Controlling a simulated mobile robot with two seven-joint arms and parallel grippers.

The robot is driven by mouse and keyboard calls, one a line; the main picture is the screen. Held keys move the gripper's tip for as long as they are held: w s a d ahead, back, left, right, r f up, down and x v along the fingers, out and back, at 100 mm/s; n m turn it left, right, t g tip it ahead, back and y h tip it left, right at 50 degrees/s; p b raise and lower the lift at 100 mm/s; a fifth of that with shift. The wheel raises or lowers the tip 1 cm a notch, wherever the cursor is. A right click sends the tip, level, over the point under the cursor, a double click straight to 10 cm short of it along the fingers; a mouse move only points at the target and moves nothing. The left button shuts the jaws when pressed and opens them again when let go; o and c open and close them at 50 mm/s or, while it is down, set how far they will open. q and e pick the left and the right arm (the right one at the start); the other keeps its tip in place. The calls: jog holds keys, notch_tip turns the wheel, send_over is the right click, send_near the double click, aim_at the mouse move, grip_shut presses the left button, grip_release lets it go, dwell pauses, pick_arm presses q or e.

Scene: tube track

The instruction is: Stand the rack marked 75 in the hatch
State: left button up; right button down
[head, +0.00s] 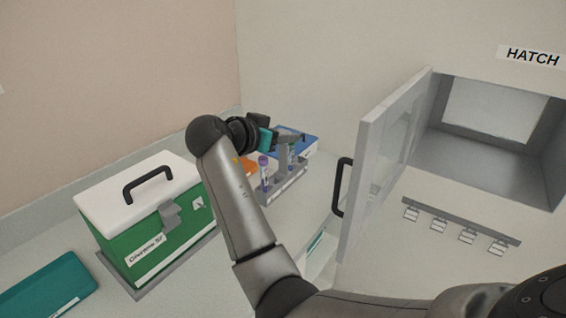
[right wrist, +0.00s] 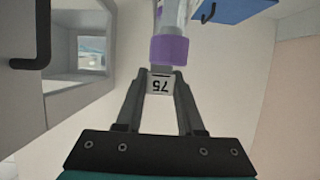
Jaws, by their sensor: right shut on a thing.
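The grey rack (head: 284,190) carries a tube with a purple cap (head: 263,160), near the back of the counter. In the right wrist view its plate marked 75 (right wrist: 160,84) shows upside down between the fingertips, with the purple cap (right wrist: 168,50) just beyond. My right gripper (head: 294,138) is shut on the top of this rack; it also shows in the right wrist view (right wrist: 160,76). I cannot tell whether the rack's base touches the counter. The hatch (head: 490,165) is an open wall recess at the right. My left gripper is out of view.
The hatch door (head: 385,150) stands open, jutting out between the rack and the recess, with a black handle (head: 341,187). A hook rail (head: 460,221) is below the hatch.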

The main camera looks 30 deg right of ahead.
notch_tip(320, 180, up, 5)
notch_tip(320, 180, up, 14)
jog(key=p, duration=0.8)
jog(key=a+f+n+t+y+b, duration=0.2)
jog(key=a+f+n+t+b, duration=0.15)
jog(key=f, duration=0.25)
jog(key=a+f+n+t+y+b, duration=0.2)
jog(key=a+f+n+b, duration=0.1)
jog(key=f+b, duration=0.3)
jog(key=s+a+f+n+t+y+b, duration=0.3)
jog(key=s+a+f+n+y, duration=0.3)
jog(key=a, duration=0.4)
jog(key=shift+s+f+n+y+b, duration=0.3)
jog(key=shift+f+n+y+b, duration=0.25)
jog(key=shift+y+b, duration=0.5)
